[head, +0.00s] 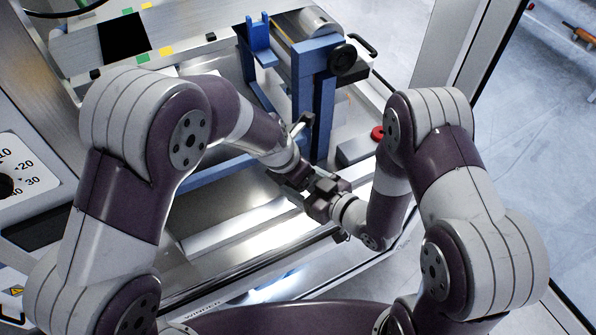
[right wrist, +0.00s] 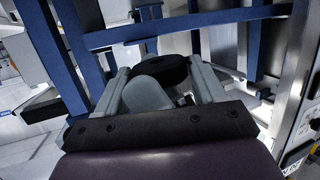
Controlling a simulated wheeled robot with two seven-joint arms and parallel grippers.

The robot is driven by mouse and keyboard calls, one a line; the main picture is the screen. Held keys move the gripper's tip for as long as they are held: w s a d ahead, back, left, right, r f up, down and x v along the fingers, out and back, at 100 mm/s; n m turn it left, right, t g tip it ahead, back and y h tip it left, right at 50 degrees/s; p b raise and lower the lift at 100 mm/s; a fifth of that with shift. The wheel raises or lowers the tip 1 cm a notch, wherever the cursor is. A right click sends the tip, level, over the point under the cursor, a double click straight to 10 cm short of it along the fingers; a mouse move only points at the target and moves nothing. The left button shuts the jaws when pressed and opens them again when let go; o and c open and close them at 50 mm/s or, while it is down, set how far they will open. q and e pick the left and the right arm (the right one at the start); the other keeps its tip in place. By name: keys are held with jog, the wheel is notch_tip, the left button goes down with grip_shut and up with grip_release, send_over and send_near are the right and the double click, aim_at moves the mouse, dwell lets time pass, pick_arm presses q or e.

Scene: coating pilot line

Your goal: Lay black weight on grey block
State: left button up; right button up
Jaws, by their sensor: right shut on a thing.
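The black weight (right wrist: 162,72) shows in the right wrist view as a dark round piece between the fingertips of my right gripper (right wrist: 163,80), which is shut on it. A pale grey rounded shape lies just in front of it there; I cannot tell what it is. In the head view my right gripper (head: 318,197) is close beside my left gripper (head: 297,176), low in front of the blue frame. I cannot make out the weight there, nor the left fingers' opening. A dark grey block (head: 356,151) sits right of the blue frame, apart from both grippers.
The blue frame (head: 324,110) with a black knob (head: 343,60) stands just beyond the grippers. A red round piece (head: 377,132) is beside the grey block. A metal bench (head: 185,40) with coloured patches is at the back left. Blue bars cross close ahead in the right wrist view.

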pick_arm(q)
jog(key=c, duration=1)
jog(key=shift+c, duration=1.1)
pick_arm(e)
jog(key=o, duration=0.8)
jog(key=shift+c, duration=0.2)
jog(key=o, duration=0.5)
